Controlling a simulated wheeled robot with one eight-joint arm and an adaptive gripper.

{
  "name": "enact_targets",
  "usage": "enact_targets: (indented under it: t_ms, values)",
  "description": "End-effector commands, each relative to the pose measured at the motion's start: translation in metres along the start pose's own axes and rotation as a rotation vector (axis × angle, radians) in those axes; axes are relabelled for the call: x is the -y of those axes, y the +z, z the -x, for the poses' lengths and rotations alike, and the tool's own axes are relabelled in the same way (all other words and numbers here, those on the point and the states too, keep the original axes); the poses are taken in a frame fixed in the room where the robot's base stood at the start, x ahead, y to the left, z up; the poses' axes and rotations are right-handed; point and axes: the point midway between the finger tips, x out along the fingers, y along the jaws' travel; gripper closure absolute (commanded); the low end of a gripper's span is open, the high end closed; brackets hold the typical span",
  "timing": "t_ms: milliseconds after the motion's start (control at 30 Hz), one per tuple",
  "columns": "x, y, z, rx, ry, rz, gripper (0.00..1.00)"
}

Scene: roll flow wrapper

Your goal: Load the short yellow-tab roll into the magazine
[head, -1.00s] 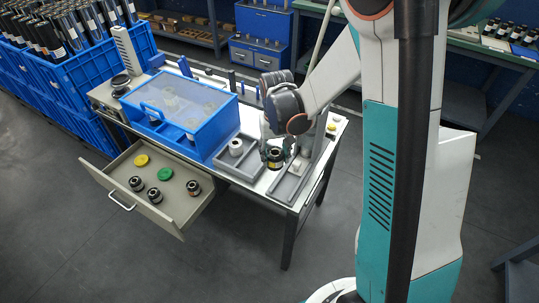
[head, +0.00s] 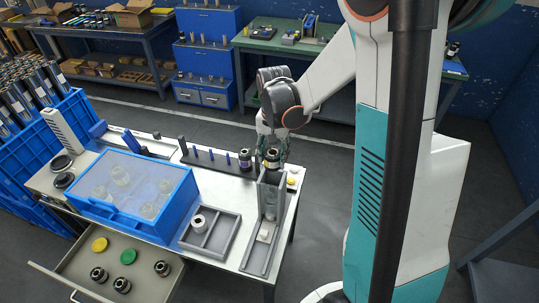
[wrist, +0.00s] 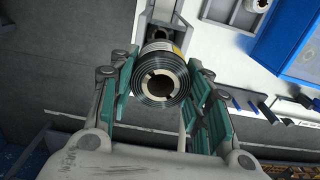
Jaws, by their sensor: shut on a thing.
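My gripper (head: 272,152) is shut on a dark wound roll (head: 271,158) with a yellow band. In the wrist view the roll (wrist: 160,77) sits between the two green-padded fingers (wrist: 160,88), its hollow core facing the camera. In the head view the roll is at the top of an upright grey channel (head: 271,196), which I take for the magazine. I cannot tell whether the roll is inside it or just above it. A grey channel (wrist: 163,12) also shows behind the roll in the wrist view.
Another dark roll (head: 245,159) stands by a row of blue pegs (head: 211,154). A grey tray (head: 225,228) holding a white roll and a blue clear-lidded box (head: 172,218) are to the left. The open drawer (head: 60,275) holds several rolls and coloured discs.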

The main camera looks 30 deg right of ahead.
Motion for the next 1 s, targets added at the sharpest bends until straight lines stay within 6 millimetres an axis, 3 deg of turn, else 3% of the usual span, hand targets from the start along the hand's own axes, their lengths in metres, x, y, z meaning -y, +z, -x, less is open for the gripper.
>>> enact_targets:
  t_ms: [600,1000]
  values:
    - [0.0,0.0,-0.044,0.0,0.0,0.0,0.83]
    - [0.0,0.0,-0.047,0.0,0.0,0.0,0.83]
